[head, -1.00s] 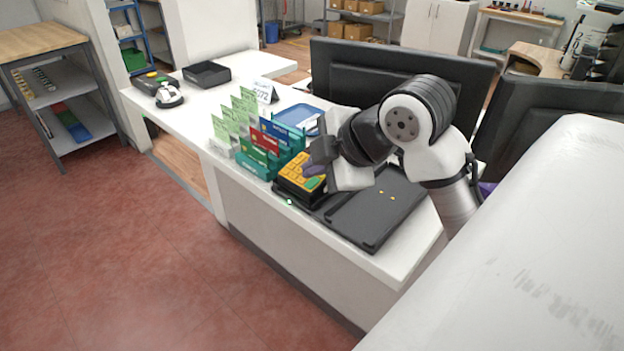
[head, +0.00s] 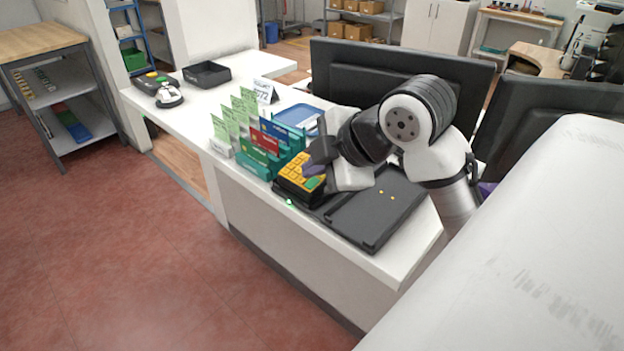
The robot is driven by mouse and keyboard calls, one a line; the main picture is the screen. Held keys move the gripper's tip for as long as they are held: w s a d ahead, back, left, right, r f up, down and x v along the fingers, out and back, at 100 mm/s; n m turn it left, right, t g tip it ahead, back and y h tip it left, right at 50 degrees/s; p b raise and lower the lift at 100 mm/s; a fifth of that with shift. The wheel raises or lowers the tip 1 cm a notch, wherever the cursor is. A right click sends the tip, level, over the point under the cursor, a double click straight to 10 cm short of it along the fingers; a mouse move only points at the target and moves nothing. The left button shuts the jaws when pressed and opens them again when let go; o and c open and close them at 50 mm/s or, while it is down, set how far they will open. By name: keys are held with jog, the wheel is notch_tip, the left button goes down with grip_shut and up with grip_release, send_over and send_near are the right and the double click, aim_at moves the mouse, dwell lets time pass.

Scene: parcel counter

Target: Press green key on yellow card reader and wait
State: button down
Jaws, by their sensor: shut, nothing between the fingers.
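The yellow card reader (head: 291,180) stands on the white counter, with a dark body and a yellow keypad face. Its green key (head: 314,183) shows at the corner of the keypad nearest my gripper. My gripper (head: 308,168) is shut and empty. Its dark fingertips are over the right part of the keypad, close to the green key, and hide some of the keys. I cannot tell whether the fingertips touch the reader. No display on the reader can be made out.
A teal rack of cards (head: 262,160) stands just left of the reader, with green leaflets (head: 228,127) behind. A dark tray (head: 374,212) lies to the right. Large monitors (head: 400,75) stand behind my arm. A blue tray (head: 298,115) lies at the back.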

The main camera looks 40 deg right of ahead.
aim_at(310, 194)
jog(key=shift+f, duration=0.15)
jog(key=shift+d+f+b, duration=0.1)
jog(key=shift+f+b, duration=0.2)
jog(key=shift+b, duration=0.15)
jog(key=shift+f, duration=0.25)
dwell(0.3)
jog(key=shift+r, duration=0.15)
jog(key=shift+r+p, duration=0.3)
jog(key=shift+r, duration=0.25)
jog(key=shift+a+r+p, duration=0.2)
jog(key=shift+r+p, duration=0.4)
jog(key=shift+r, duration=0.25)
jog(key=shift+a+r+p, duration=0.25)
jog(key=shift+r+p, duration=0.4)
jog(key=shift+r, duration=0.15)
jog(key=shift+a+r+p, duration=0.2)
jog(key=shift+r+p, duration=0.4)
jog(key=shift+r, duration=0.25)
